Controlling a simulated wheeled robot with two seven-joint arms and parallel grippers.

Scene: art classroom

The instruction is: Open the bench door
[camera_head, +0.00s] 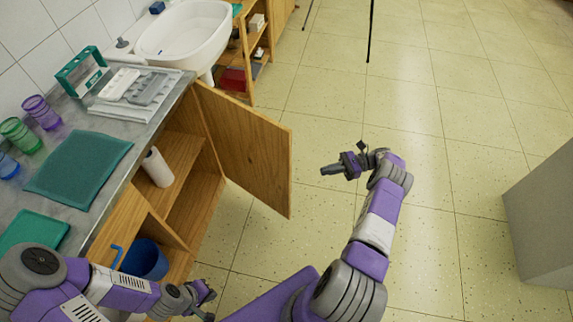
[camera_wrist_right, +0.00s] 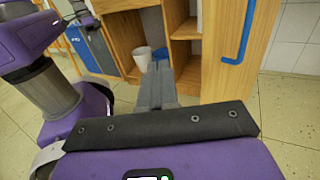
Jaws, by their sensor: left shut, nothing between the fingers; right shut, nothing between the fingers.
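The wooden bench door (camera_head: 250,150) stands swung wide open from the bench (camera_head: 150,225), showing the shelves inside. In the right wrist view the door (camera_wrist_right: 218,75) is at the right and carries a blue handle (camera_wrist_right: 238,38). My right gripper (camera_head: 332,170) is shut and empty, out over the floor to the right of the door and apart from it. Its closed fingers (camera_wrist_right: 156,88) show in the right wrist view. My left gripper (camera_head: 208,302) is low in front of the bench, shut and empty, below the door.
A white roll (camera_head: 157,167) and a blue bin (camera_head: 146,260) stand inside the bench. Green mats (camera_head: 80,165) and cups (camera_head: 42,112) are on its top. A sink (camera_head: 185,35) is beyond. A grey block (camera_head: 540,215) stands at right. The floor between is clear.

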